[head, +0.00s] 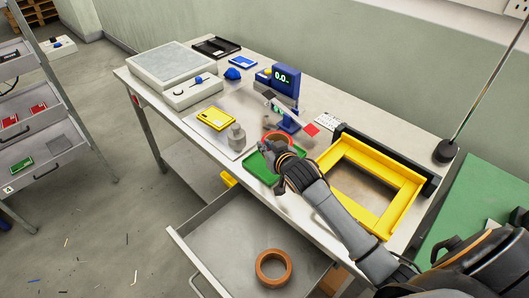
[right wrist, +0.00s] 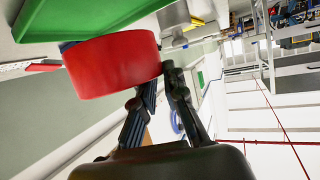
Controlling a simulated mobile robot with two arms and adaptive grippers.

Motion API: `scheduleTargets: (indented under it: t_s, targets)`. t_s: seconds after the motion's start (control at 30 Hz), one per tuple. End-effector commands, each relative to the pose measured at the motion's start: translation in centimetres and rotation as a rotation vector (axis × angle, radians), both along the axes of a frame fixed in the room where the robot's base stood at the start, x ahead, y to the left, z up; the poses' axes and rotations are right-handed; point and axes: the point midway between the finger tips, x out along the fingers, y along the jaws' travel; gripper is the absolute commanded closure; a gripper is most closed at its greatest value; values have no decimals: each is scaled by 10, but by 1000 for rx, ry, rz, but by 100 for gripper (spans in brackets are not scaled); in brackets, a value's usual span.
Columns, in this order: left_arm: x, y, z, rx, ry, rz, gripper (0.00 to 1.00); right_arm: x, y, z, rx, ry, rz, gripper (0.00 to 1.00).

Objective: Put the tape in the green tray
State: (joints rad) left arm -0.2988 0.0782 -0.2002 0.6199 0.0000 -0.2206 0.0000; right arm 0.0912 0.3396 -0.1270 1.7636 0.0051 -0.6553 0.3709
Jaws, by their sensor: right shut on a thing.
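My right gripper (head: 267,147) is shut on the red tape (right wrist: 112,66), a short round roll, with its fingers at the roll's edge. In the head view, the red tape (head: 277,135) shows as a ring just beyond the gripper, partly hidden by it. The green tray (head: 262,172) lies on the table below the gripper, partly covered by my arm. In the right wrist view, the green tray (right wrist: 48,38) shows behind the tape; the gap between them is hard to judge. My left gripper is not in view.
A blue display unit (head: 285,83) is behind. A brown ring (head: 273,267) lies in the open drawer (head: 215,262). A yellow case (head: 215,118) sits further left.

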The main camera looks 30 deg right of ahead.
Motion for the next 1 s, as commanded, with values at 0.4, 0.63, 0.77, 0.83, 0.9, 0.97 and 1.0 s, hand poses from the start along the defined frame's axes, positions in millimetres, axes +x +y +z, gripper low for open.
scheduleTargets:
  t_s: [0.4,0.63,0.77,0.83,0.9,0.97,1.0]
  targets:
    - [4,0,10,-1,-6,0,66,15,-2,-38,0,2,1,100]
    - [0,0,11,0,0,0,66,15,-2,-48,1,-2,2,100]
    - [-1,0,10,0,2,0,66,15,-2,-48,1,-2,2,100]
    - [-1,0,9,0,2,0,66,15,-2,-50,1,-1,2,100]
    - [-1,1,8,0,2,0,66,14,-2,-52,1,0,2,85]
    - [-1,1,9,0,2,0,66,14,-2,-51,0,0,1,73]
    - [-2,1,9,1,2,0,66,14,-2,-52,0,0,1,67]
